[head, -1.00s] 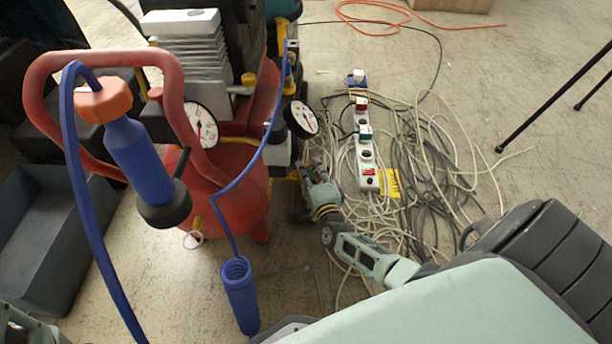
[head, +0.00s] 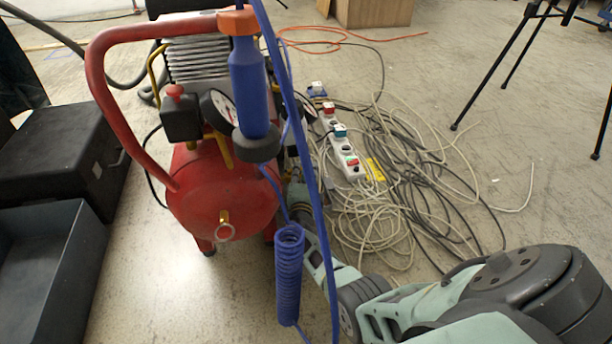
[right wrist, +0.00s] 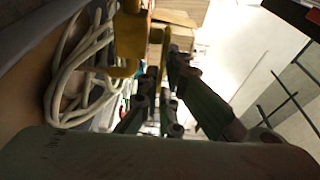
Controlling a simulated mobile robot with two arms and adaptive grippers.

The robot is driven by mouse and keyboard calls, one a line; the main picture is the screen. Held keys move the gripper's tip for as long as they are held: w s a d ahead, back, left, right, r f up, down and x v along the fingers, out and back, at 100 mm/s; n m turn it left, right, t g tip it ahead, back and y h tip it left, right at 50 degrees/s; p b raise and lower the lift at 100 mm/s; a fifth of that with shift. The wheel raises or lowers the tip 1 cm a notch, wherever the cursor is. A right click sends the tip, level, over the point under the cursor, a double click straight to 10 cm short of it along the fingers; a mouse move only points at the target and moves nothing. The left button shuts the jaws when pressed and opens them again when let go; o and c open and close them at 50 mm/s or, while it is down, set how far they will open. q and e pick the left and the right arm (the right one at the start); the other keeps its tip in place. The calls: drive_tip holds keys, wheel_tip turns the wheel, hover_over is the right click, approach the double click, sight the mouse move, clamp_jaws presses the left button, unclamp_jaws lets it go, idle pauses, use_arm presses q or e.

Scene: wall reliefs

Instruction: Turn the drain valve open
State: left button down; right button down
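The red compressor tank (head: 222,195) stands left of centre in the head view. A brass fitting with a ring (head: 225,226) is on its near end; I cannot tell whether this is the drain valve. My right gripper (head: 294,192) is low beside the tank's right side, partly hidden by the blue hose. In the right wrist view, the green and dark fingers of my right gripper (right wrist: 166,82) are close to a yellow lever-like part (right wrist: 165,48). Whether they touch or grip it is unclear. A larger yellow part (right wrist: 128,38) is beside it. My left gripper is out of view.
A blue coiled hose (head: 288,272) hangs in front of my right arm. Tangled cables (head: 385,205) and a power strip (head: 340,145) lie right of the compressor. A dark open bin (head: 80,262) is at left. A black tripod stand (head: 490,75) is at back right.

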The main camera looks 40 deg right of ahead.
idle(0.4)
drive_tip(key=c, duration=2)
unclamp_jaws()
